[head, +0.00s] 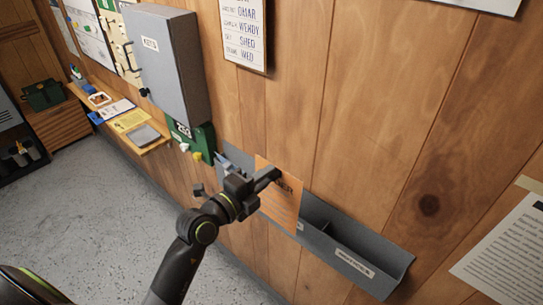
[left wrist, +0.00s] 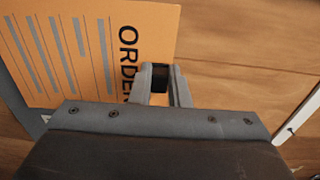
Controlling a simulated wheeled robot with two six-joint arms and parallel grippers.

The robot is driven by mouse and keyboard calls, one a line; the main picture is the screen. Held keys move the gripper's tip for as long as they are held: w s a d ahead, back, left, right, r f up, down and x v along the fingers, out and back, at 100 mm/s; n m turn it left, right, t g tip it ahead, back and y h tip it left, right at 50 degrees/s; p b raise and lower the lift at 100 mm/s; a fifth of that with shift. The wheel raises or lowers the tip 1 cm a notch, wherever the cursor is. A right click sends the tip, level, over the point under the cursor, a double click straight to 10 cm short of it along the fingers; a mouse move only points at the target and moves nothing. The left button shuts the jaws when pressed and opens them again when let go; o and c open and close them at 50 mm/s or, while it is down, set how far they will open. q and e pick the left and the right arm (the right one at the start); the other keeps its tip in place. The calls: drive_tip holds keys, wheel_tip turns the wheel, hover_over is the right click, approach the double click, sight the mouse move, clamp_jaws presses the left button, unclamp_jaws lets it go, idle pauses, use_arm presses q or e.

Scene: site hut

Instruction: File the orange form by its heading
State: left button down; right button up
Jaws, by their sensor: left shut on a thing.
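The orange form (head: 281,213) hangs in front of the wooden wall. In the left wrist view the form (left wrist: 70,60) shows grey printed lines and a dark heading that begins "ORDE"; its end is hidden. My left gripper (head: 270,178) is shut on the form near its top edge. Its two fingertips show in the left wrist view (left wrist: 160,78) beside the heading. A long grey wall rack (head: 322,247) with a divider is behind and below the form, which covers part of it. The label at its right end is too small to read surely.
A grey key cabinet (head: 172,65) juts from the wall at upper left, above a green box (head: 195,138). A wooden shelf (head: 157,145) with papers is further left. A printed sheet (head: 510,250) is taped at right.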

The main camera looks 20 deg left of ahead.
use_arm(q)
drive_tip(key=shift+w+d+r+t, duration=0.15)
drive_tip(key=shift+w+r+t, duration=0.15)
drive_tip(key=shift+w+r, duration=0.35)
drive_tip(key=x, duration=0.6)
drive_tip(key=shift+w+f, duration=0.3)
drive_tip(key=shift+f, duration=0.2)
use_arm(e)
drive_tip(key=shift+d+r, duration=0.2)
drive_tip(key=shift+r, duration=0.1)
use_arm(q)
drive_tip(key=shift+w+d, duration=0.15)
drive_tip(key=shift+w, duration=0.05)
drive_tip(key=shift+w+d, duration=0.1)
drive_tip(key=shift+w, duration=0.1)
use_arm(e)
drive_tip(key=shift+a, duration=0.1)
drive_tip(key=shift+a, duration=0.1)
